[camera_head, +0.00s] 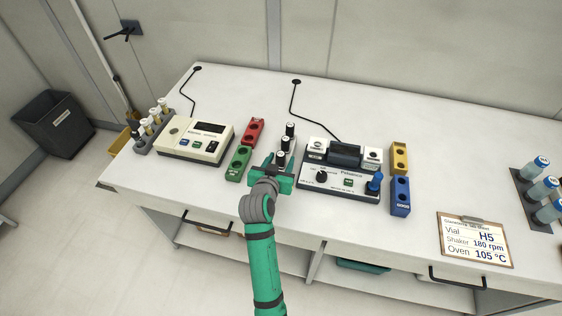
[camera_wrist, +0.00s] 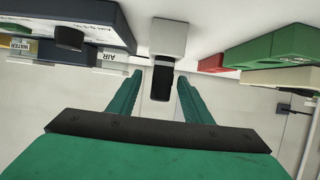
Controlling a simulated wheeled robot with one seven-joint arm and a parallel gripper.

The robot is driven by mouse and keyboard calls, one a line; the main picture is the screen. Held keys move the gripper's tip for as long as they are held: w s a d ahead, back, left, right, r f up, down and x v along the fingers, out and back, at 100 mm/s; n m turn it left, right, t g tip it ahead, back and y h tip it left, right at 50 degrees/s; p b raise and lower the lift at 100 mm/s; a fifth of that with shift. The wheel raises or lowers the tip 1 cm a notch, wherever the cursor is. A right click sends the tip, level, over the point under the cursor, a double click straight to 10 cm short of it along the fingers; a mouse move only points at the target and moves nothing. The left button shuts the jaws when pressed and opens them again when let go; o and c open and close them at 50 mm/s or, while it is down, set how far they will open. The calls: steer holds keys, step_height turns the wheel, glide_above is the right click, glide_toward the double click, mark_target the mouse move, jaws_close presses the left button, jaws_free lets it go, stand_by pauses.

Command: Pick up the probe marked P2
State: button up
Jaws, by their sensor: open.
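Several dark probes with pale tops stand in a row on the bench between the green block and the Potassium-style meter; the far one (camera_head: 289,130), a middle one (camera_head: 285,144) and a near one (camera_head: 281,158) show. Their marks are too small to read, so I cannot tell which is P2. My gripper (camera_head: 272,171) is low over the bench at the near end of this row. In the wrist view my gripper (camera_wrist: 160,82) is open, with a dark upright piece (camera_wrist: 162,80) below a grey block (camera_wrist: 168,37) showing between its fingers. I cannot tell whether the fingers touch it.
A meter (camera_head: 340,180) with a blue plug is close on the right. Green (camera_head: 239,164) and red (camera_head: 253,132) blocks are close on the left, with a cream device (camera_head: 197,138) beyond. Yellow (camera_head: 399,158) and blue (camera_head: 400,195) blocks and a clipboard (camera_head: 475,240) lie further right.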

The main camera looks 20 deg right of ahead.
steer(key=shift+w+d+f, duration=0.3)
steer(key=shift+w, duration=0.3)
steer(key=shift+c, duration=0.6)
jaws_close()
